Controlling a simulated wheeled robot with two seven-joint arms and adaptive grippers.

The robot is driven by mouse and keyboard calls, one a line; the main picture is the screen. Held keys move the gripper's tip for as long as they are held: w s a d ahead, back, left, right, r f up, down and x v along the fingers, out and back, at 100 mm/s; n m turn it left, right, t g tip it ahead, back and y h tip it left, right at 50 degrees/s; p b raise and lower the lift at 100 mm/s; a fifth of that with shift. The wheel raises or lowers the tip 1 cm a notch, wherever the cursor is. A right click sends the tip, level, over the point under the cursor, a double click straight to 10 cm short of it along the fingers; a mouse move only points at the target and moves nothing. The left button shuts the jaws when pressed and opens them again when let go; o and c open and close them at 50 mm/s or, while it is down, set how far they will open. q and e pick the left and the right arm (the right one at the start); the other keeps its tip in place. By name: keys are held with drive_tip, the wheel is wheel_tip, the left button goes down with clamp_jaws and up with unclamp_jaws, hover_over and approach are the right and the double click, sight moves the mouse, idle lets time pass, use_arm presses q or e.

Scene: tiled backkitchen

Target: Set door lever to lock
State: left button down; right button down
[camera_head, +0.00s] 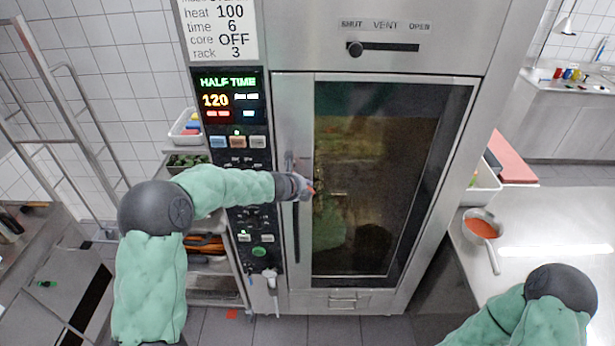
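The tall steel oven has a closed glass door (375,190). At the door's left edge is an upright door lever, whose dark lower part (296,235) hangs below my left gripper. A grey upper part (289,161) shows just above the gripper. My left gripper (308,188) is at the lever's height, touching or just in front of it. Its fingers are small and partly hidden, so I cannot tell whether they are open or shut. No lock mark by the lever is readable. My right arm shows at the lower right, but its gripper is out of view.
A control panel (235,150) with lit displays stands left of the door. A black vent slider (385,46) is above the door, with its knob toward SHUT. A steel counter (560,220) at right holds a pan of red sauce (482,227). Racks stand at left.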

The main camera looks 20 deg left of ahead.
use_arm(q)
drive_tip(key=shift+s+a+f+m+g+y+p, duration=0.25)
drive_tip(key=shift+a+m+g+y+p, duration=0.25)
drive_tip(key=shift+y, duration=0.2)
drive_tip(key=shift+s+a+f+m+g+y+p, duration=0.2)
drive_tip(key=shift+a+m+y, duration=0.15)
drive_tip(key=shift+a+y, duration=0.3)
drive_tip(key=shift+s+a+f+m+g+y+p, duration=0.1)
drive_tip(key=shift+a+m+g+y+p, duration=0.15)
drive_tip(key=shift+a+y, duration=0.4)
drive_tip(key=shift+s+a+f+m+g+y+p, duration=0.15)
drive_tip(key=shift+a+m+y, duration=0.25)
drive_tip(key=shift+y, duration=0.4)
drive_tip(key=c, duration=0.9)
unclamp_jaws()
drive_tip(key=shift+a, duration=0.1)
drive_tip(key=shift+r, duration=0.1)
drive_tip(key=v, duration=1.2)
